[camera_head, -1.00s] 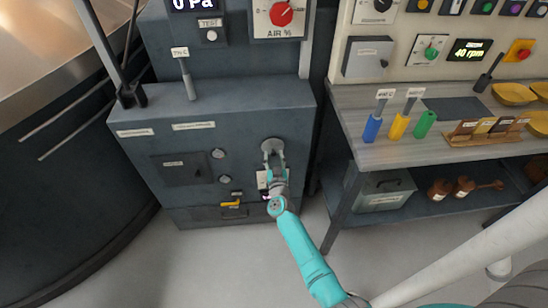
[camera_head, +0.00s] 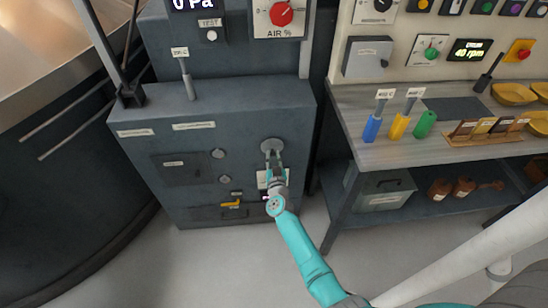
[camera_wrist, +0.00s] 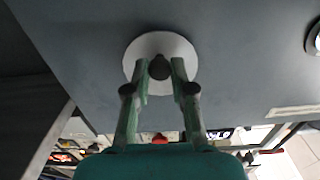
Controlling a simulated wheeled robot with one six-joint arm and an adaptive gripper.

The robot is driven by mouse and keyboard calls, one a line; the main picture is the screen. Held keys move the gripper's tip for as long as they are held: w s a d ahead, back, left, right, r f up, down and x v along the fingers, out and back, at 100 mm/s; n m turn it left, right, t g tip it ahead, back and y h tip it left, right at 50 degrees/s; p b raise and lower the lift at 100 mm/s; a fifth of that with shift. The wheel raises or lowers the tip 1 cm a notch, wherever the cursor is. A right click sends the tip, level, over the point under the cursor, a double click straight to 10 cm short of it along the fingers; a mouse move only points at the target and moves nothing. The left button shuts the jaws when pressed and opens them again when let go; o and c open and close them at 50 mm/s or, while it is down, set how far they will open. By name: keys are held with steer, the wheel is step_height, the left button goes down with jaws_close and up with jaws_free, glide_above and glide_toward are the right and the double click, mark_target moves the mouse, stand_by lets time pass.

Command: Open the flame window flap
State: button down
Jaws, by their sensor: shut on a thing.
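A round pale grey disc, apparently the flame window flap (camera_head: 267,145), sits on the front of the dark grey burner cabinet at its right side. It also shows in the wrist view (camera_wrist: 135,52), with a small dark knob (camera_wrist: 159,67) near its middle. My gripper (camera_wrist: 160,75) has one finger on each side of the knob and is shut on it. In the head view my gripper (camera_head: 275,163) reaches up to the disc from below and covers its lower part. The disc looks flat against the cabinet; what lies behind it is hidden.
The cabinet front also bears a dark square door (camera_head: 184,169), round knobs and a yellow handle (camera_head: 231,204). A workbench (camera_head: 375,150) with coloured-grip tools stands close on the right, with a grey box (camera_head: 383,192) on its lower shelf. Open floor lies in front.

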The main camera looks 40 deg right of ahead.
steer(key=m, duration=0.1)
steer(key=a+m, duration=0.1)
steer(key=w+m, duration=0.1)
steer(key=shift+w+a+r+m, duration=0.1)
steer(key=shift+a+r+m, duration=0.2)
steer(key=shift+a, duration=0.1)
steer(key=a+m, duration=0.1)
steer(key=m, duration=0.1)
steer(key=w+a+r+m, duration=0.1)
steer(key=m, duration=0.1)
steer(key=shift+w+r+m, duration=0.15)
steer(key=shift+r+m, duration=0.05)
steer(key=shift+m, duration=0.1)
steer(key=m, duration=0.1)
steer(key=r+m, duration=0.1)
steer(key=m, duration=0.1)
steer(key=shift+w+a+r+m, duration=0.3)
steer(key=shift+a, duration=0.1)
steer(key=shift+w+a+r+m, duration=0.15)
steer(key=shift+r+m, duration=0.3)
steer(key=shift+m, duration=0.35)
steer(key=shift+w+a+r+m, duration=0.1)
steer(key=shift+r+m, duration=0.3)
steer(key=shift+m, duration=0.4)
steer(key=c, duration=1)
jaws_free()
steer(key=shift+s, duration=0.1)
